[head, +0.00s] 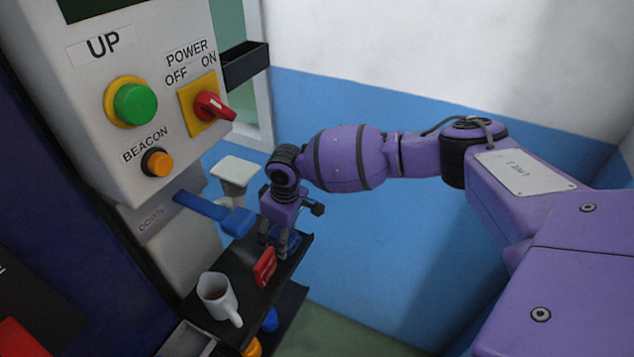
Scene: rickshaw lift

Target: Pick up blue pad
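A blue pad (289,239) is on the dark shelf (246,258), partly hidden by my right gripper. My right gripper (274,248) points down at the shelf's far end, right at the blue pad. Its two fingers show a little apart, and I cannot tell whether they touch the pad. A red pad (265,267) stands on the shelf just in front of the gripper. My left gripper is out of view.
A white mug (218,298) with dark liquid stands on the near part of the shelf. A control box (130,75) with buttons and a red switch (213,106) is at the left. A blue lever (216,212) juts out over the shelf. Open floor (345,335) lies to the right.

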